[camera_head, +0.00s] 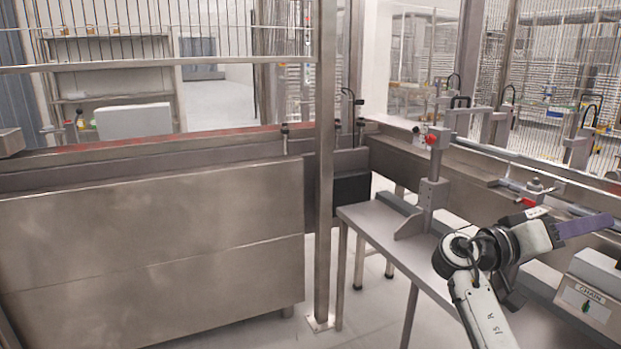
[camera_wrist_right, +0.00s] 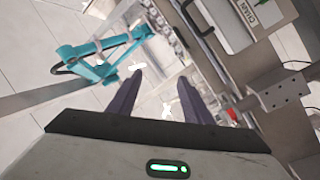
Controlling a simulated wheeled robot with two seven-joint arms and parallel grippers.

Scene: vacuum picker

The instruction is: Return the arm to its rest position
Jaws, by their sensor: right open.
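My right arm comes in from the lower right in the head view. My right gripper (camera_head: 585,228) points to the right, above the area beside the grey metal bench (camera_head: 385,235). In the right wrist view its two dark purple fingers (camera_wrist_right: 160,90) stand apart with nothing held between them. Floor and some small machine parts show beyond the fingertips. My left arm and left gripper are not in view.
A grey upright post with a red knob (camera_head: 432,138) stands on the bench, left of my right arm. A control box marked CHAIN (camera_head: 588,300) is close below the gripper. A teal frame (camera_wrist_right: 100,62) shows in the wrist view. A large steel panel (camera_head: 150,250) fills the left.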

